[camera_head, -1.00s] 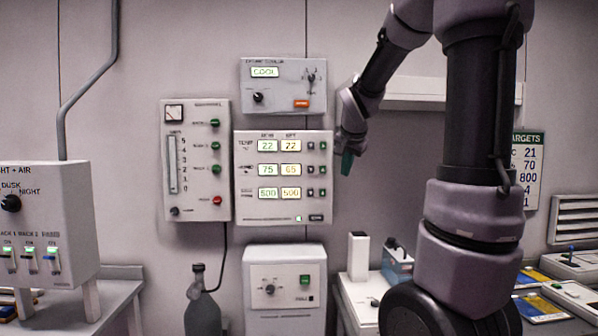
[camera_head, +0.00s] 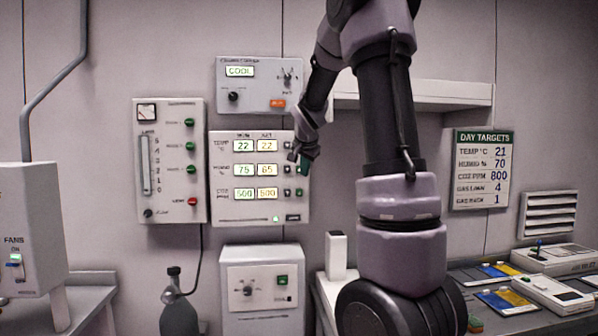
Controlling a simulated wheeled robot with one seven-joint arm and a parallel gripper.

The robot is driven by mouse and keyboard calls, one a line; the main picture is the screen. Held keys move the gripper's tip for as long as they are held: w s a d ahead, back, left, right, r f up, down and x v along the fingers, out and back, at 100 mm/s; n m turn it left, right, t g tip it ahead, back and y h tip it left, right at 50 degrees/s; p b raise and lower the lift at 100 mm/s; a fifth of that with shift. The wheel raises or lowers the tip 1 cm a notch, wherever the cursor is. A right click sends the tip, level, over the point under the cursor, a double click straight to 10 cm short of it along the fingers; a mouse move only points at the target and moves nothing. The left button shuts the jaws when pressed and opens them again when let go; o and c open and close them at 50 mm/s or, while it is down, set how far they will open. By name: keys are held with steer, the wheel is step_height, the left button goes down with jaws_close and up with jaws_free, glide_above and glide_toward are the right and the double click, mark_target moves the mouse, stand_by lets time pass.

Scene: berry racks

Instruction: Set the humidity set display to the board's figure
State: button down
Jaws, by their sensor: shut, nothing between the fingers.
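The control panel (camera_head: 226,205) with two columns of displays is on the wall in the middle. The day targets board (camera_head: 481,171) on the right wall reads humidity 70. My gripper (camera_head: 304,166) is shut and empty at the panel's right edge, close to the humidity row's buttons, partly covering them. I cannot tell whether it touches a button.
A cooling box (camera_head: 256,100) hangs above the panel, and a box with green and red buttons (camera_head: 170,200) hangs on its left. A lower cabinet (camera_head: 262,318) and a dark bottle (camera_head: 178,312) are below. A bench (camera_head: 500,318) with consoles stands at right.

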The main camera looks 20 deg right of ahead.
steer(key=w+d, duration=0.2)
steer(key=w, duration=0.4)
steer(key=shift+w, duration=0.4)
steer(key=shift+w, duration=0.1)
stand_by(1.6)
steer(key=shift+w+d, duration=0.1)
steer(key=shift+w, duration=0.15)
steer(key=shift+w+d, duration=0.15)
steer(key=shift+w, duration=0.35)
stand_by(0.7)
steer(key=shift+s, duration=0.1)
steer(key=shift+s+a, duration=0.25)
steer(key=shift+s, duration=0.55)
steer(key=s, duration=0.2)
steer(key=s+a, duration=0.1)
steer(key=s, duration=0.1)
steer(key=shift+s+a, duration=0.2)
steer(key=shift+s, duration=0.2)
